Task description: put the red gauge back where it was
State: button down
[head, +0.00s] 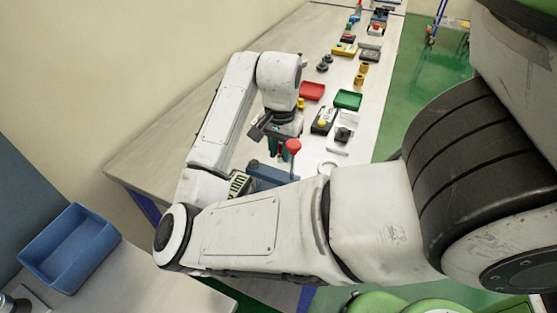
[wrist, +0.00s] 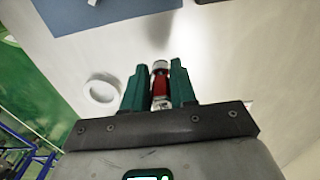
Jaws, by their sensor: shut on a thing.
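In the wrist view my gripper (wrist: 160,67) has its two green fingers closed on a narrow red piece with a pale, metallic end, which looks like the red gauge (wrist: 160,86). Bare pale table shows around it. The held piece is mostly hidden there by the fingers and arm. A white ring (head: 328,168) lies flat on the bench to the right; it also shows in the wrist view (wrist: 90,96), apart from the fingers.
A blue block (head: 268,175) stands close below my gripper, partly behind my arm. A blue bin (head: 70,247) is at lower left. Bare bench lies left of my arm.

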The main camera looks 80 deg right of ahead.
aim_at(279, 160)
jog(key=shift+w+a+f, duration=0.1)
jog(key=shift+w+f, duration=0.1)
jog(key=shift+f, duration=1.6)
jog(key=shift+f, duration=0.1)
jog(key=c, duration=0.9)
grip_release()
notch_tip(279, 160, up, 12)
jog(key=p, duration=0.1)
